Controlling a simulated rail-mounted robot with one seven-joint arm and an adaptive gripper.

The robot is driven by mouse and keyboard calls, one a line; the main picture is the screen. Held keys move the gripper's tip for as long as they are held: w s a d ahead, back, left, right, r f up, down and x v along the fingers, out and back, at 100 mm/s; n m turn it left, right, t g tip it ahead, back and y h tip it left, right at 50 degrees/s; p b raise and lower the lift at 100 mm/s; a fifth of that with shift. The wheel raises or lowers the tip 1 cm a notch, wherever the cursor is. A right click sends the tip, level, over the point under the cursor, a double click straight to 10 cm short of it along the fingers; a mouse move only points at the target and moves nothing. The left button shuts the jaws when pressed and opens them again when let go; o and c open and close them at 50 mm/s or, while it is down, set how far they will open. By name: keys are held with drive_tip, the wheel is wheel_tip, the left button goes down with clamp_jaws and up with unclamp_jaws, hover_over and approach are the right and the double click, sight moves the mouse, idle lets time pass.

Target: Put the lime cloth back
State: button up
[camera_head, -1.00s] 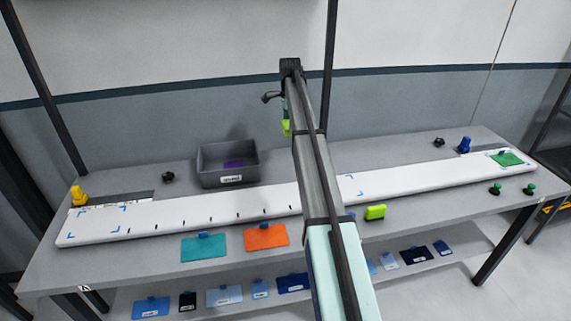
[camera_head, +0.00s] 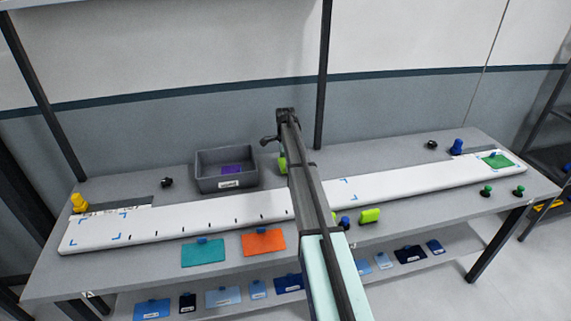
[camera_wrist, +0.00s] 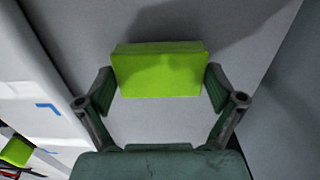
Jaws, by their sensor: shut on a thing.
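The lime cloth (camera_wrist: 158,72), a thick bright block-like piece, sits between the two fingertips of my gripper (camera_wrist: 159,82) in the wrist view. My gripper is shut on its two ends. In the head view, a sliver of the lime cloth (camera_head: 282,163) shows left of my arm, behind the white board and right of the grey bin. My arm hides the rest of it and most of my gripper. A shadow lies beside the cloth on the grey tabletop; I cannot tell whether it touches the top.
A second lime block (camera_head: 370,215) lies at the table's front, right of my arm. The grey bin (camera_head: 226,184) holds a purple piece. The long white board (camera_head: 200,219) crosses the table. Teal (camera_head: 203,253) and orange (camera_head: 264,242) cards lie in front.

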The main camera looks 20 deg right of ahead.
drive_tip(key=shift+f, duration=0.8)
drive_tip(key=shift+f, duration=0.15)
drive_tip(key=o, duration=0.8)
drive_tip(key=shift+c, duration=0.2)
wheel_tip(320, 180, up, 12)
drive_tip(key=b, duration=0.4)
drive_tip(key=shift+r, duration=0.2)
